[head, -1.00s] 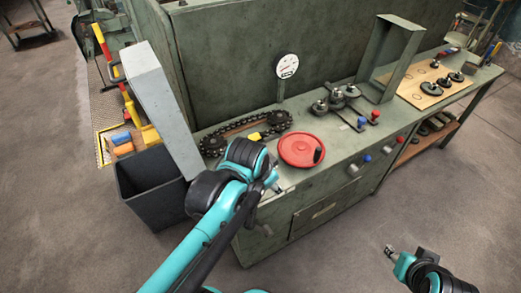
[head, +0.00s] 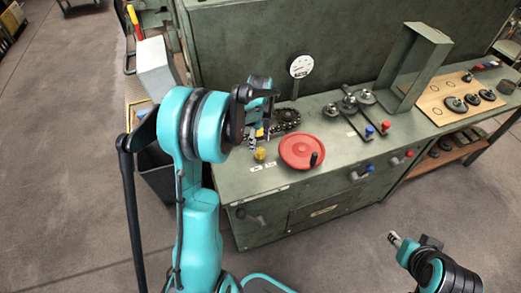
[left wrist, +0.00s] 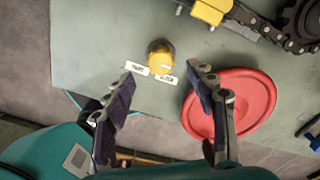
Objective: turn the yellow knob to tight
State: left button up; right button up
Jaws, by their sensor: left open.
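The yellow knob (head: 260,153) stands on the green bench top, left of the red handwheel. Two small white labels (head: 263,166) lie beside it on the bench. In the left wrist view the knob (left wrist: 160,56) is seen from above, just beyond the fingertips and between their lines, with the labels (left wrist: 138,68) at its near side. Their lettering is too small to read surely. My left gripper (head: 264,128) points down above the bench near the knob, open and empty. Its fingers (left wrist: 166,80) are spread wide. My right gripper (head: 394,240) is away from the bench, its jaws unclear.
The red handwheel (head: 302,152) is close to the knob's right; it also shows beside the right finger in the left wrist view (left wrist: 245,98). A chain (head: 287,119) lies behind. A gauge (head: 301,66), levers (head: 372,128) and a metal frame (head: 410,70) stand farther back.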

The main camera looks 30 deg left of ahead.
aim_at(260, 150)
pick_arm(q)
notch_tip(260, 150, down, 6)
jog(key=shift+r+b, duration=0.1)
jog(key=shift+b, duration=0.7)
jog(key=c, duration=1.2)
